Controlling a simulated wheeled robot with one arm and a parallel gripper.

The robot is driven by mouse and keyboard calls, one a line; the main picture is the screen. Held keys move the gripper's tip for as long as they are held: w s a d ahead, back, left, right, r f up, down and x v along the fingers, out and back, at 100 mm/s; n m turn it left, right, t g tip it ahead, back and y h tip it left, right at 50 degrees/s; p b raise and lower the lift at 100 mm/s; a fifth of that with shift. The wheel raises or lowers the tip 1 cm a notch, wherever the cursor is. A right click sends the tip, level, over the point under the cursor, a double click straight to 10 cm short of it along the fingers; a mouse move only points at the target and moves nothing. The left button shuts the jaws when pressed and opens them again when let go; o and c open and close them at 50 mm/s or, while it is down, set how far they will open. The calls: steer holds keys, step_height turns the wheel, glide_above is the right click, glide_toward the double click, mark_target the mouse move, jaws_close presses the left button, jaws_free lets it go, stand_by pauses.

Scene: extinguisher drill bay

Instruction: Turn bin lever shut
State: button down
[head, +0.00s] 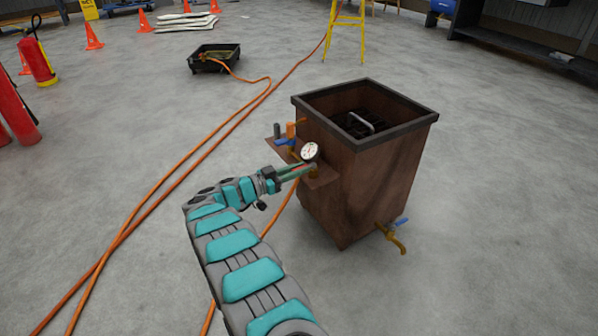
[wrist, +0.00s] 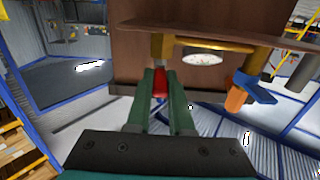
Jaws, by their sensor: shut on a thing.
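The rusty brown bin (head: 345,190) stands upright with a dark rim and an open top. A shelf (wrist: 205,35) on its left side carries brass piping, a white gauge (head: 310,151) and a blue handle (wrist: 254,88) with an orange part. My gripper (wrist: 160,92) has green fingers closed around a small red lever (wrist: 160,78) below a brass fitting, beside the gauge. The fingers hide part of the lever, so its angle is hard to tell. In the head view my gripper (head: 301,171) reaches the shelf from the left.
A brass tap (head: 393,238) with a blue handle sticks out low on the bin's front. Orange hoses (head: 190,155) run across the floor at left to a black tray (head: 213,58). Red extinguishers (head: 37,60) stand at far left. The floor right of the bin is clear.

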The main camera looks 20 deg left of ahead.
stand_by(0.6)
steer(key=c, duration=0.8)
jaws_free()
steer(key=shift+w, duration=0.1)
steer(key=v, duration=0.8)
steer(key=shift+w, duration=0.1)
